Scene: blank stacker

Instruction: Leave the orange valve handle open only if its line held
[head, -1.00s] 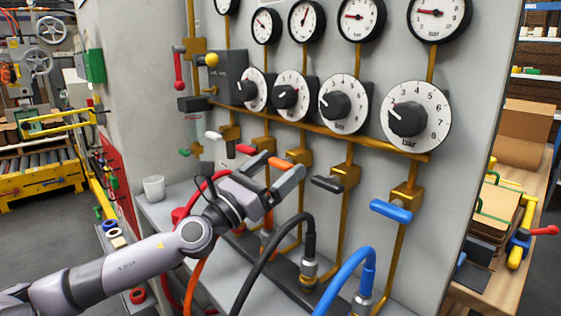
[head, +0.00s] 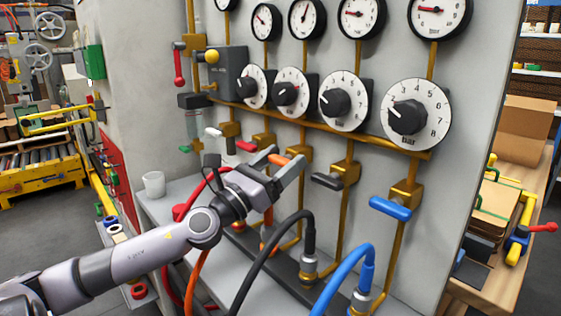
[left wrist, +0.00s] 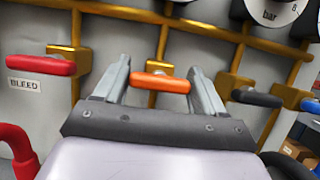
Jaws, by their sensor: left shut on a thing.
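The orange valve handle (head: 279,160) sits on a brass valve on the grey panel; it also shows in the left wrist view (left wrist: 161,83), lying nearly level. My left gripper (head: 282,165) is at this handle, with one finger at each end in the wrist view (left wrist: 160,85). It is shut on the handle. A brass pipe runs up behind it. A gauge (head: 306,19) stands above, with its needle pointing nearly up; its numbers are too small to read. My right gripper is out of view.
A red handle (left wrist: 40,64) beside a BLEED label is left of the orange one. Black (head: 327,181) and blue (head: 390,208) handles are to the right. Black (head: 270,250) and blue (head: 345,275) hoses rise below. A white cup (head: 154,184) stands on the ledge.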

